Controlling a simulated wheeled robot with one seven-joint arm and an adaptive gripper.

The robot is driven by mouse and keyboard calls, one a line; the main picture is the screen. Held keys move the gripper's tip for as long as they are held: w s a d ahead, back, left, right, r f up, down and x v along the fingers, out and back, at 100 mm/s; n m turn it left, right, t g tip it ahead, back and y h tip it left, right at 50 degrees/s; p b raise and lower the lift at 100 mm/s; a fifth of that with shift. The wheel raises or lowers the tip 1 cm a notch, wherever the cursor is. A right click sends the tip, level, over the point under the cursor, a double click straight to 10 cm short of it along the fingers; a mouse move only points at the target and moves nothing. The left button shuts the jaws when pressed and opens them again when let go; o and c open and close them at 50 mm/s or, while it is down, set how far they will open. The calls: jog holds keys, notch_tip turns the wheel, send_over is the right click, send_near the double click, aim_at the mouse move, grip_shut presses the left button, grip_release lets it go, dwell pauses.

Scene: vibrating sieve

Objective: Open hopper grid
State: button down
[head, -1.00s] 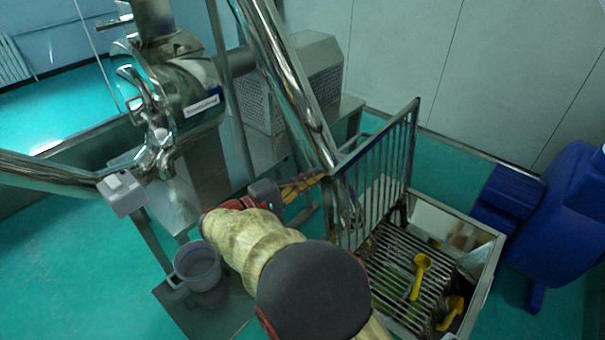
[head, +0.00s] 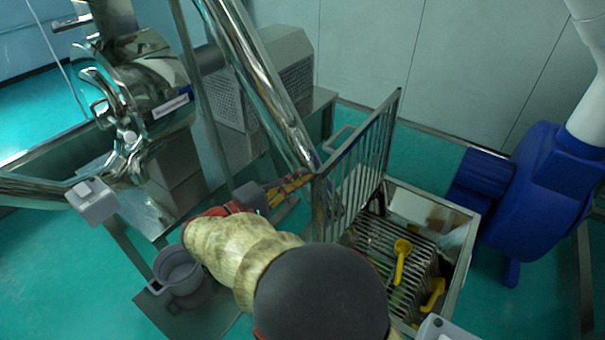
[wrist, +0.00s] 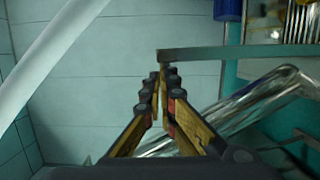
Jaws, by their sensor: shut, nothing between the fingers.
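The hopper grid (head: 362,162) is a barred metal panel. In the head view it stands raised and nearly upright at the left side of the open hopper (head: 462,235). A handle (head: 339,138) shows on its outer face. My gripper (head: 304,177) is shut and empty, with its fingertips close to the grid's near upper corner. In the wrist view the shut fingertips (wrist: 163,72) are at the end of a grey metal bar (wrist: 265,52), which looks like the grid's edge. I cannot tell whether they touch it.
Yellow scoops (head: 402,262) lie on bars inside the hopper. A shiny inclined pipe (head: 255,85) passes behind my gripper. A blue machine (head: 540,180) stands to the right, and a grey bucket (head: 180,271) is at lower left. Green floor is clear at far left.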

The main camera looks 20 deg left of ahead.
jog(key=v, duration=1)
jog(key=shift+s+a, duration=0.2)
jog(key=shift+s, duration=0.1)
